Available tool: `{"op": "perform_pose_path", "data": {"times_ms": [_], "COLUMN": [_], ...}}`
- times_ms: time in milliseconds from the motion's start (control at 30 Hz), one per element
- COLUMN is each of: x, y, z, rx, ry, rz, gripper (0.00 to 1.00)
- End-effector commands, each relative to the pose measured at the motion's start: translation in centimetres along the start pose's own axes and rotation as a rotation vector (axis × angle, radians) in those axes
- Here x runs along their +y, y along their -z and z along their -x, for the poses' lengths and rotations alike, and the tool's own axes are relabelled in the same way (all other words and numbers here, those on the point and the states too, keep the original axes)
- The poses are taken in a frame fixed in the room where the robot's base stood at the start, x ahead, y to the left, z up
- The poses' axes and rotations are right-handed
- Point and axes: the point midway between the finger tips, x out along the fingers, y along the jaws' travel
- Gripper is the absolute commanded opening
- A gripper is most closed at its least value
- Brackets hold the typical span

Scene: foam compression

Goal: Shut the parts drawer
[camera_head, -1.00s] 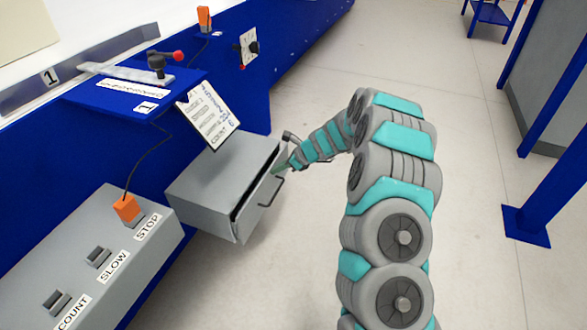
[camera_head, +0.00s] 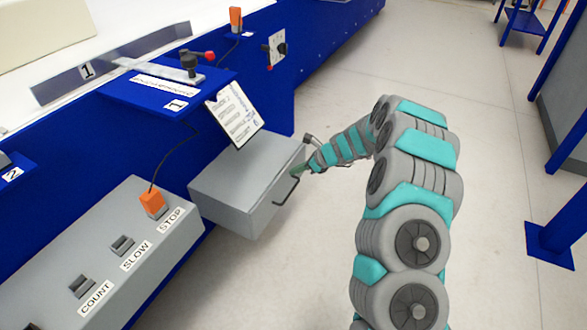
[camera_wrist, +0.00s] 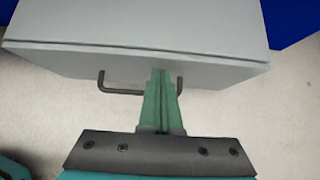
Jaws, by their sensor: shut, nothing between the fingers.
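The parts drawer is in a grey metal box (camera_head: 240,180) under the blue bench. Its front (camera_head: 270,205) sits close against the box, and no open gap shows in the head view. In the wrist view the drawer front (camera_wrist: 215,72) has only a thin dark seam along its top. The dark bar handle (camera_wrist: 106,86) sticks out from the front; it also shows in the head view (camera_head: 286,192). My gripper (camera_wrist: 160,73) is shut and empty, its green fingertips at the drawer front beside the handle bar. It also shows in the head view (camera_head: 298,169).
A grey control box (camera_head: 110,255) with labelled switches stands at the lower left. A tilted paper card (camera_head: 234,115) rests above the drawer box. A blue post foot (camera_head: 555,242) stands on the right. The pale floor (camera_head: 480,140) is clear between.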

Motion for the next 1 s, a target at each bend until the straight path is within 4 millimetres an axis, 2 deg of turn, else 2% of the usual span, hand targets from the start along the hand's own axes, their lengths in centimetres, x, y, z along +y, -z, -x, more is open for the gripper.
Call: {"op": "perform_pose_path", "data": {"times_ms": [100, 300, 500, 700, 867, 1000], "x": [0.1, -0.1, 0.1, 0.1, 0.2, 1.7], "y": [1.5, 1.5, 1.5, 1.6, 1.5, 0.1], "z": [1.7, 6.3, 9.7, 11.2, 11.4, 12.2], "rx": [0.0, 0.002, 0.002, 0.004, 0.004, 0.008], "ry": [0.0, 0.005, 0.0, -0.001, -0.003, -0.025], "rz": [-0.005, 0.0, -0.001, -0.002, 0.003, 0.078], "gripper": [0.0, 0.0, 0.0, 0.0, 0.0, 0.0]}}
